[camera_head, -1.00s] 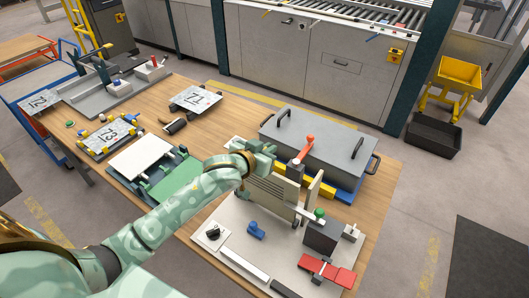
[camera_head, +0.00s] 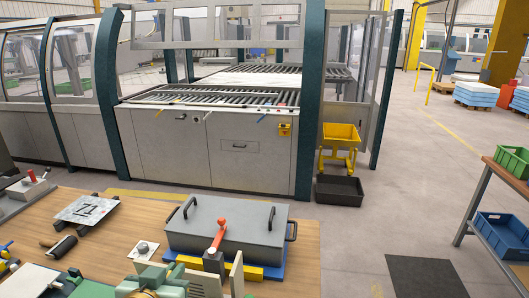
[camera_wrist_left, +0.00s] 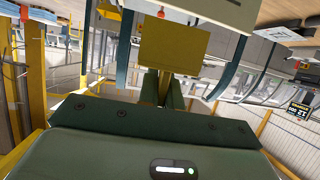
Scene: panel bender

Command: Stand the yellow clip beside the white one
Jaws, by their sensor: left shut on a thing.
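My left gripper (camera_head: 168,275) shows at the bottom of the head view, over the bench beside the beige upright plates (camera_head: 206,284). The left wrist view shows its jaws (camera_wrist_left: 171,88) shut on a yellow piece with a flat square face (camera_wrist_left: 174,46), which I take to be the yellow clip. The held piece does not show clearly in the head view. I cannot pick out the white clip with certainty. My right gripper is not in view.
A grey lidded box (camera_head: 232,228) with black handles and a red-knobbed lever (camera_head: 220,232) stand close to my left gripper. A plate marked 71 (camera_head: 87,209) lies to the left. The panel bender (camera_head: 212,145) stands behind the wooden bench (camera_head: 305,248).

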